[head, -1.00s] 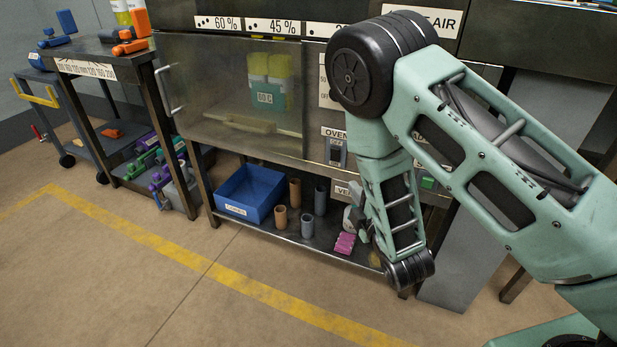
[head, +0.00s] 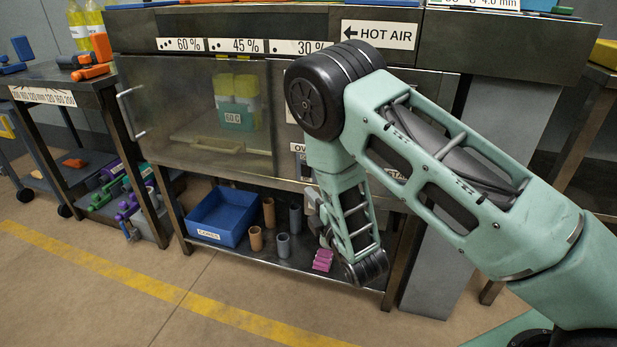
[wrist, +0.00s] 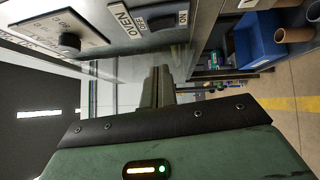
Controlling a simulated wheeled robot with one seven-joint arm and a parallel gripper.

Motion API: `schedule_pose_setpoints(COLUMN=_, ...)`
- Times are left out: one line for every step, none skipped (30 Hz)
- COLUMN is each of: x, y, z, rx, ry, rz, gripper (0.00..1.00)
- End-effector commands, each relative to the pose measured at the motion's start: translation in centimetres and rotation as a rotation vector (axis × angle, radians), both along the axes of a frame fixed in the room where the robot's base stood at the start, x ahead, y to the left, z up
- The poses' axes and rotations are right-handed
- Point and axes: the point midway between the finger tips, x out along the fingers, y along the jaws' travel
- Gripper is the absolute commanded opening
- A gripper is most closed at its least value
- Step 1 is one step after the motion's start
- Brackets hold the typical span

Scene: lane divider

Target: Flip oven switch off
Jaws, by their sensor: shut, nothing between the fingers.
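The oven switch (wrist: 160,22) is a dark rocker on the metal front panel, between the "OVEN" label (wrist: 122,18) and an "ON" marking, in the wrist view. I cannot tell which way it is tipped. In the head view my arm covers most of that panel, and only part of the oven label (head: 299,147) shows. My gripper (wrist: 160,72) is shut and empty. Its fingers appear below the switch in the wrist view, apart from it.
A black knob (wrist: 69,42) on a white plate is near the switch. The glass-fronted oven (head: 160,110) is left of my arm. On the shelf below stand a blue bin (head: 205,232) and several tubes. The floor in front is clear, with a yellow line (head: 150,283).

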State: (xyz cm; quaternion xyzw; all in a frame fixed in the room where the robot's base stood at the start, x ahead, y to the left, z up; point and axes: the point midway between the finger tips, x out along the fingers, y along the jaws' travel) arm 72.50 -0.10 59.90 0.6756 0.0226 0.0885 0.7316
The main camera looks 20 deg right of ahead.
Motion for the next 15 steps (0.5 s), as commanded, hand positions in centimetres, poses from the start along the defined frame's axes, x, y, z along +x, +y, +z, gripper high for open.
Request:
schedule_pose_setpoints(x=1.1, y=0.1, z=0.0, rx=0.003, ry=-0.006, rz=-0.002, gripper=0.0)
schedule_pose_setpoints(x=1.7, y=0.2, z=0.0, rx=0.002, ry=-0.005, rz=-0.001, gripper=0.0)
schedule_pose_setpoints(x=2.6, y=0.4, z=0.2, rx=0.002, ry=-0.006, rz=0.0, gripper=0.0)
schedule_pose_setpoints(x=3.2, y=0.5, z=0.2, rx=0.002, ry=-0.005, rz=0.0, gripper=0.0)
schedule_pose_setpoints(x=3.8, y=0.6, z=0.2, rx=0.003, ry=-0.005, rz=-0.001, gripper=0.0)
schedule_pose_setpoints(x=4.5, y=0.7, z=0.3, rx=0.002, ry=-0.005, rz=-0.001, gripper=0.0)
schedule_pose_setpoints(x=5.0, y=0.7, z=0.3, rx=0.001, ry=-0.004, rz=-0.002, gripper=0.0)
schedule_pose_setpoints(x=5.4, y=0.3, z=0.3, rx=0.0, ry=-0.003, rz=-0.004, gripper=0.0)
schedule_pose_setpoints(x=5.9, y=-0.2, z=0.4, rx=0.0, ry=-0.002, rz=-0.004, gripper=0.0)
schedule_pose_setpoints(x=6.2, y=-0.4, z=0.5, rx=0.0, ry=-0.003, rz=-0.004, gripper=0.0)
schedule_pose_setpoints(x=6.5, y=-0.6, z=0.6, rx=0.0, ry=-0.003, rz=-0.003, gripper=0.0)
schedule_pose_setpoints(x=6.9, y=-0.9, z=0.6, rx=0.0, ry=-0.001, rz=-0.003, gripper=0.0)
schedule_pose_setpoints(x=7.1, y=-1.0, z=0.7, rx=0.0, ry=-0.001, rz=-0.003, gripper=0.0)
schedule_pose_setpoints(x=7.3, y=-1.2, z=0.7, rx=0.0, ry=-0.001, rz=-0.002, gripper=0.0)
schedule_pose_setpoints(x=7.5, y=-1.3, z=0.8, rx=0.0, ry=-0.001, rz=-0.001, gripper=0.0)
